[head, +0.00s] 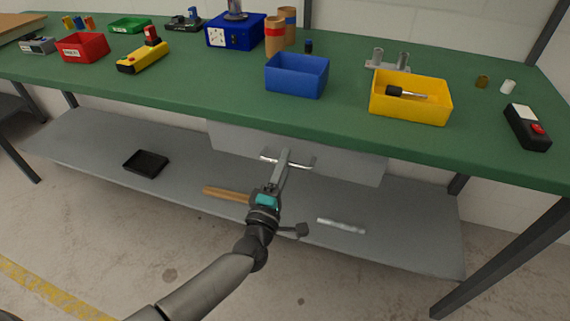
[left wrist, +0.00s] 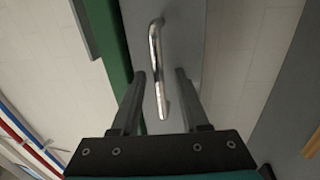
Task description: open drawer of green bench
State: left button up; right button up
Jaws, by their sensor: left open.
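The green bench (head: 215,91) runs across the head view. Its grey drawer (head: 345,165) hangs under the top and looks closed. A silver bar handle (head: 300,165) is on the drawer front; in the left wrist view the handle (left wrist: 156,60) reaches down between my fingers. My left gripper (head: 286,155) is at the handle in the head view. In the left wrist view my left gripper (left wrist: 160,78) is open, with one finger on each side of the handle and gaps visible. My right gripper is in neither view.
The grey lower shelf (head: 90,140) holds a black tray (head: 146,161), a wooden-handled tool (head: 227,194) and a shiny strip (head: 341,226). On the bench top stand a blue bin (head: 297,75), a yellow bin (head: 425,108) and a red-button box (head: 527,127). Floor in front is clear.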

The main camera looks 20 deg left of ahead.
pick_arm(q)
jog(key=shift+w+r, duration=0.1)
jog(key=shift+w, duration=0.2)
jog(key=shift+c, duration=0.4)
grip_shut()
dwell(0.9)
